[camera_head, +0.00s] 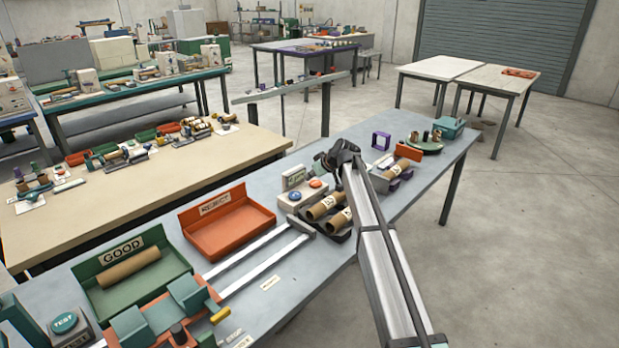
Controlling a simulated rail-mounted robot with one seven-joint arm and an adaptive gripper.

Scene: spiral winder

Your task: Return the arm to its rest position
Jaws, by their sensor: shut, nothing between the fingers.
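My arm reaches up from the lower right as a long silver beam (380,250) with a dark rod along it. At its far end is my dark gripper (328,160), small in the picture. It is shut and empty, above the far part of the grey workbench (262,300). Its fingertips are hard to make out against the things behind them. My arm hides part of the bench and part of the dark tray with cardboard tubes.
A green GOOD tray (155,295) holds one cardboard tube (128,268). An orange REJECT tray (225,228) looks empty. Cardboard tubes (325,206) lie in a dark tray beside my arm. A button box (297,190) stands near it. Open floor (530,240) lies to the right.

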